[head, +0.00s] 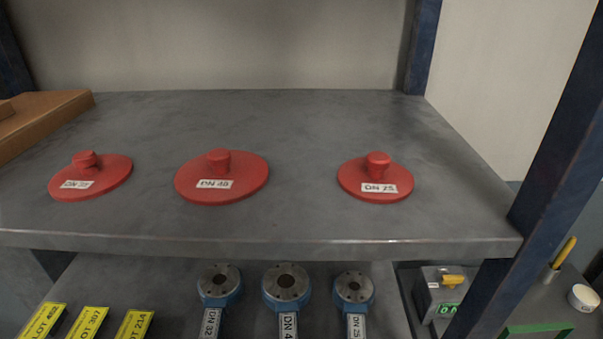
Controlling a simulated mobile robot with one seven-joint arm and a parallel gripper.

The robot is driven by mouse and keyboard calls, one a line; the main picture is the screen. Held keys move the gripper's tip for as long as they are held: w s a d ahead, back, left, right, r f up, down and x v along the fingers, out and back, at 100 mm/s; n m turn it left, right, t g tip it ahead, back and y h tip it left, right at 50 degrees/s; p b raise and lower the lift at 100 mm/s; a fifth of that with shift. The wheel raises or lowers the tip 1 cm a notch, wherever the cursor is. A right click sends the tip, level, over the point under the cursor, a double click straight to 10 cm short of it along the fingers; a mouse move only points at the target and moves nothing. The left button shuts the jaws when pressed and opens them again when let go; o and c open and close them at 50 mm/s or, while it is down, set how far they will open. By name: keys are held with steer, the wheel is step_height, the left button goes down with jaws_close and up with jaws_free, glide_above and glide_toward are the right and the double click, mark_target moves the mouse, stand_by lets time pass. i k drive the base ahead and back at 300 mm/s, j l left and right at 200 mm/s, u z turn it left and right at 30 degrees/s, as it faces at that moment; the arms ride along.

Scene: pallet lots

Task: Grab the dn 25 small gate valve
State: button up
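On the lower level, below the front edge of the upper shelf, three blue valves with grey flanged tops stand in a row. The right one is the DN 25 gate valve (354,289), its white label reading DN 25. It looks a little smaller than the middle valve (286,290), whose label is cut off after "DN 4". The left valve (219,287) reads DN 32. The lower parts of all three are cut off by the bottom of the picture. My gripper is not in view.
Three red knobbed discs lie on the upper shelf (290,120); the right disc (347,186) reads DN 25. Yellow lot tags (89,323) lie left of the valves. A grey device (440,290) with a green display stands to their right. A blue post (552,170) rises at right.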

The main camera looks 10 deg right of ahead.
mark_target(353, 292)
steer(key=j, duration=0.35)
steer(key=i+j, duration=0.1)
steer(key=j, duration=0.3)
steer(key=k+z, duration=0.3)
steer(key=z, duration=0.2)
steer(key=k+z, duration=0.25)
steer(key=z, duration=0.25)
